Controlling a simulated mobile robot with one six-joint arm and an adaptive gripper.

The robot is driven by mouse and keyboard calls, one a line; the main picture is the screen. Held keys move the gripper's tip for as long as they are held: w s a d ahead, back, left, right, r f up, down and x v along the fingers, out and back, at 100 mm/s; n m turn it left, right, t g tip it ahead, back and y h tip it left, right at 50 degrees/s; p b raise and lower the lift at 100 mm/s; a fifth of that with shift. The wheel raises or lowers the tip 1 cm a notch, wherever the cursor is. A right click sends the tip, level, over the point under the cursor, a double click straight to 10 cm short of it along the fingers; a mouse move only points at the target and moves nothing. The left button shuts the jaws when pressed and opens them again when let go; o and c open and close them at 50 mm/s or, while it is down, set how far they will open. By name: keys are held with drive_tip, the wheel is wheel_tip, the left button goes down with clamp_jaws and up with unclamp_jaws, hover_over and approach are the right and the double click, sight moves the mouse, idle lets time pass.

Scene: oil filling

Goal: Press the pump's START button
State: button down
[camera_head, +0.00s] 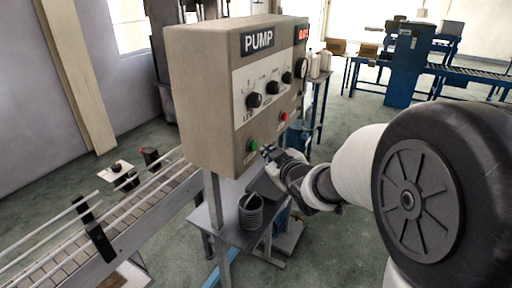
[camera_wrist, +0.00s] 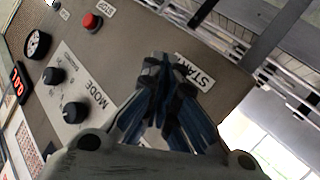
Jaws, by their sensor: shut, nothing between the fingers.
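The pump control box (camera_head: 205,95) is a beige panel labelled PUMP, standing on a post. Its green START button (camera_head: 252,145) is low on the front face, with a red button (camera_head: 283,116) to its right. My gripper (camera_head: 266,152) is shut and empty, with its tips close beside the green button; I cannot tell whether they touch. In the wrist view my gripper (camera_wrist: 160,62) points at the panel next to the START label (camera_wrist: 195,73), and its fingers hide the green button. The red STOP button (camera_wrist: 92,21) shows there at upper left.
Black knobs (camera_head: 254,100), a gauge (camera_head: 301,68) and a red display (camera_head: 302,33) are on the same panel. Below stands a small table (camera_head: 225,228) with a dark ribbed container (camera_head: 252,211). A roller conveyor (camera_head: 130,215) runs at left. Green floor lies open behind my arm.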

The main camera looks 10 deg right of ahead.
drive_tip(key=shift+w+a, duration=0.1)
drive_tip(key=shift+w+a+b, duration=0.15)
drive_tip(key=shift+a+b, duration=0.1)
drive_tip(key=shift+b, duration=0.1)
drive_tip(key=shift+w+a+b, duration=0.35)
drive_tip(key=shift+a, duration=0.15)
idle(0.7)
drive_tip(key=shift+d, duration=0.15)
drive_tip(key=shift+s+d, duration=0.6)
drive_tip(key=shift+d, duration=0.05)
drive_tip(key=shift+d, duration=0.1)
drive_tip(key=shift+s+d+p, duration=0.45)
drive_tip(key=shift+s+d, duration=0.3)
drive_tip(key=shift+d, duration=0.25)
drive_tip(key=shift+s+d+p, duration=0.4)
drive_tip(key=shift+s+d, duration=0.3)
drive_tip(key=shift+d, duration=0.25)
